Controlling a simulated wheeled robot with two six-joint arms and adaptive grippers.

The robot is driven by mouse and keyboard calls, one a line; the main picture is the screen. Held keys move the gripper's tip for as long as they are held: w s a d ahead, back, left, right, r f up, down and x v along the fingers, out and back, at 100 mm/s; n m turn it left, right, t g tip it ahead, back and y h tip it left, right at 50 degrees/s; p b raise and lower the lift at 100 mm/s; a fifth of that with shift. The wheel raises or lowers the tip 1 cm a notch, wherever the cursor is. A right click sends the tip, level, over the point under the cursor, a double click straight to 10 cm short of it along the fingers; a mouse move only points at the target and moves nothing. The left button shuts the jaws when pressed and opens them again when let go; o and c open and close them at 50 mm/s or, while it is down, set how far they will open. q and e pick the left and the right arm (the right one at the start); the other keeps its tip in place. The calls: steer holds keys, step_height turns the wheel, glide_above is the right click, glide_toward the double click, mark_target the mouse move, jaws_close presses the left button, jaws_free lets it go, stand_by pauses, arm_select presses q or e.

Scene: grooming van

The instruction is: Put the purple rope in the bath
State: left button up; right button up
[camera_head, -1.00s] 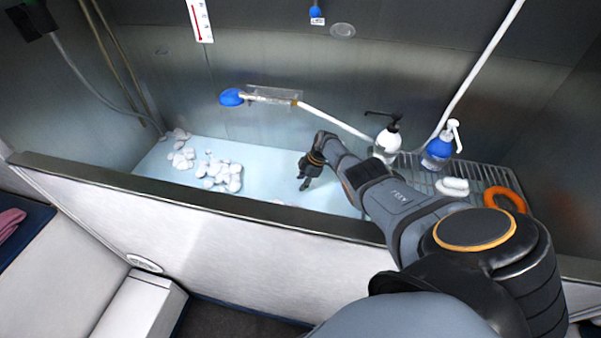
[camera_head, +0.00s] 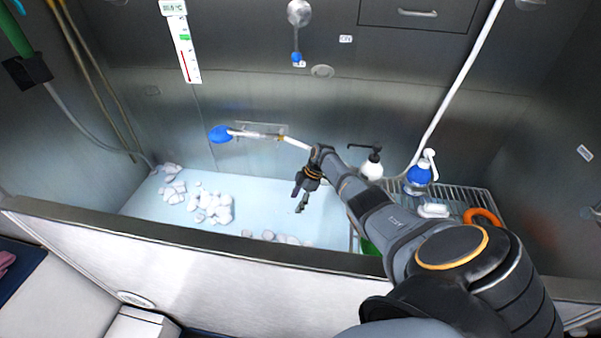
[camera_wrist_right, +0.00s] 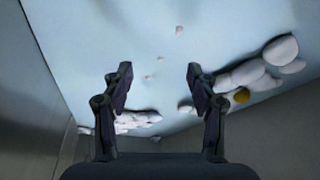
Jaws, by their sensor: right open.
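The bath is the steel tub with a pale blue floor (camera_head: 270,200), which also fills much of the right wrist view (camera_wrist_right: 150,40). My right gripper (camera_head: 298,198) reaches over the front wall and hangs low inside the bath. In the right wrist view its two fingers (camera_wrist_right: 158,82) stand apart, with nothing between them. I cannot make out a purple rope in either current view. A small mauve item (camera_head: 5,262) is cut off at the left edge, outside the bath; I cannot tell what it is. My left gripper is not in view.
White foam clumps (camera_head: 210,207) lie on the bath floor. A shower head (camera_head: 221,134) is at the back wall. A rack on the right holds a blue pump bottle (camera_head: 419,176), white soap (camera_head: 433,210) and an orange ring (camera_head: 484,216). The front wall (camera_head: 180,235) is a raised edge.

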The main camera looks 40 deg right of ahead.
steer(key=shift+v, duration=1.95)
